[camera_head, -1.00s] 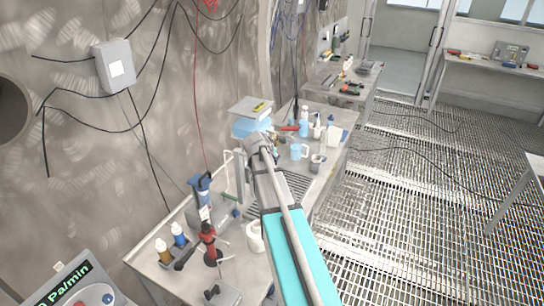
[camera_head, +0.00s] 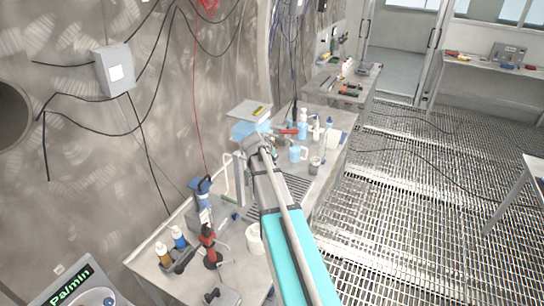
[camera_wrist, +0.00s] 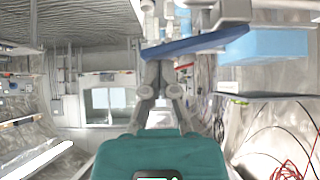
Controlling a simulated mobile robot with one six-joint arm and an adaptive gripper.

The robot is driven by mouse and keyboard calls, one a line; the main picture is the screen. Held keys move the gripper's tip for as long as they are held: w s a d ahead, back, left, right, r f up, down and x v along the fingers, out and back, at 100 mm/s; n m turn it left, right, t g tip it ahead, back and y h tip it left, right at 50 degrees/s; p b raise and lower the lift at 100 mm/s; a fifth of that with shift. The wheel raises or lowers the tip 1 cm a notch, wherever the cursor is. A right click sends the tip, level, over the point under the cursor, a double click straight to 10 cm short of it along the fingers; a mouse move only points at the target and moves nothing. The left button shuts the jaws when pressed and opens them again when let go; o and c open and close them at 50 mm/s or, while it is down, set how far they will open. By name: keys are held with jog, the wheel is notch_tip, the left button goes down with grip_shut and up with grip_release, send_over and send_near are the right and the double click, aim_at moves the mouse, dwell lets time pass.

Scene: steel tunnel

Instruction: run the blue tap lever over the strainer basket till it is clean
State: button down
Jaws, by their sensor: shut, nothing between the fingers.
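A blue fitting (camera_head: 200,187) stands upright on the near bench in the head view. It may be the blue tap lever, but it is too small to be sure. A grey slotted drain area (camera_head: 289,188) lies in the bench top beside my arm. I cannot make out a strainer basket for certain. My gripper (camera_wrist: 164,70) shows in the wrist view with its fingers shut and nothing held. A flat blue edge (camera_wrist: 195,45) lies just beyond the fingertips. In the head view my arm reaches over the bench and its wrist hides the fingers.
A red-and-black fitting (camera_head: 209,245) and small orange and blue bottles (camera_head: 179,238) stand at the bench's near end. A light-blue mug (camera_head: 297,153) and bottles crowd the far end. The grated floor at right is open.

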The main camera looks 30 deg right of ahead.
jog(key=shift+w+a+r+p, duration=0.15)
jog(key=shift+w+r+p, duration=0.05)
jog(key=shift+r+p, duration=0.9)
jog(key=shift+w+a+r+p, duration=0.1)
jog(key=shift+w+r+p, duration=0.05)
jog(key=shift+r+p, duration=0.9)
jog(key=w+a+p+v, duration=0.1)
jog(key=p+v, duration=0.5)
jog(key=v, duration=0.3)
jog(key=shift+s+a, duration=0.1)
jog(key=s+a+f+n+g+y+b, duration=0.2)
jog(key=s+a+f+n+b, duration=0.3)
jog(key=s+a+f+b, duration=0.4)
jog(key=s+a+f+n+g+y+b, duration=0.2)
jog(key=s+a+f+n+y+b, duration=0.3)
jog(key=s+a+f+b, duration=0.5)
jog(key=a+f+n+b, duration=0.1)
jog(key=a+f, duration=0.5)
jog(key=shift+s+f+n+g+y, duration=0.25)
jog(key=shift+f+n+g+y, duration=0.05)
jog(key=shift+f+g, duration=0.1)
jog(key=shift+d, duration=0.1)
